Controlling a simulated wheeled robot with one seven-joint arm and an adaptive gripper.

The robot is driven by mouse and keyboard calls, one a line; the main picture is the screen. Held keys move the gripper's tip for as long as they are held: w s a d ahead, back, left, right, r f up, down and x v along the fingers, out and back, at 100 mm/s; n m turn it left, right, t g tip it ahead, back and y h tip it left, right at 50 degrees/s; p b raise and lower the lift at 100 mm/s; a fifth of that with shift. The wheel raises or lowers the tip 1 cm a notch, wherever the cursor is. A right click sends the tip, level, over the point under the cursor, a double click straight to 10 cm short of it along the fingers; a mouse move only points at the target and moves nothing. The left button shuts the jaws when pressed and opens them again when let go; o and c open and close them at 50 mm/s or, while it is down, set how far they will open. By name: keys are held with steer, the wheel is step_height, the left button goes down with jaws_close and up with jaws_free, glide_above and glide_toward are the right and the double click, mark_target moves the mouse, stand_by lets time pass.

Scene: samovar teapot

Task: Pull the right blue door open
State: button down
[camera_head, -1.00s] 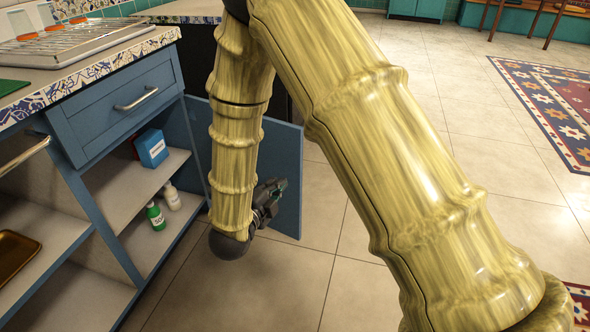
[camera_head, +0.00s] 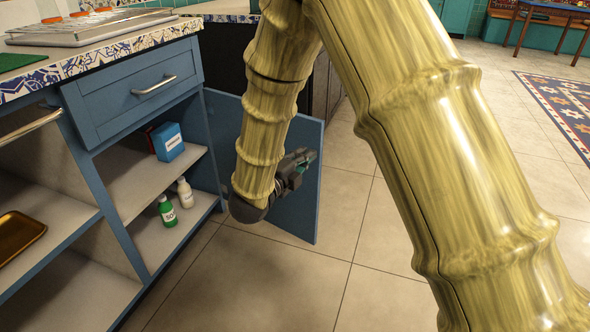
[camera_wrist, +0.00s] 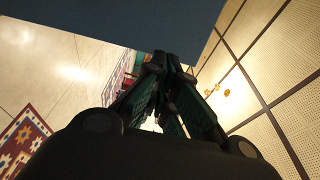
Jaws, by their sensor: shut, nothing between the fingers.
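The right blue door (camera_head: 308,190) stands swung out from the lower cabinet, with the right-hand compartment behind it exposed. Its lower part and outer edge show, and my arm covers part of its face. My gripper (camera_head: 308,158) is beside the door's inner face, near its outer edge. In the wrist view the fingers (camera_wrist: 168,62) come together at their tips with nothing between them. A dark blue panel (camera_wrist: 120,32), likely the door, fills the top of that view. I cannot tell whether the fingers touch it.
The cabinet holds a blue box (camera_head: 168,141), a green bottle (camera_head: 167,211) and a white bottle (camera_head: 185,192) on its shelves. A blue drawer (camera_head: 135,90) is shut above them. Tiled floor (camera_head: 385,290) is clear right of the door.

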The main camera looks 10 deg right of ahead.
mark_target(320, 142)
steer(key=b+x, duration=0.1)
steer(key=x, duration=0.3)
steer(key=shift+f+b, duration=0.15)
steer(key=shift+b, duration=0.25)
steer(key=shift+b+x, duration=0.3)
steer(key=shift+x, duration=0.5)
steer(key=shift+d, duration=0.1)
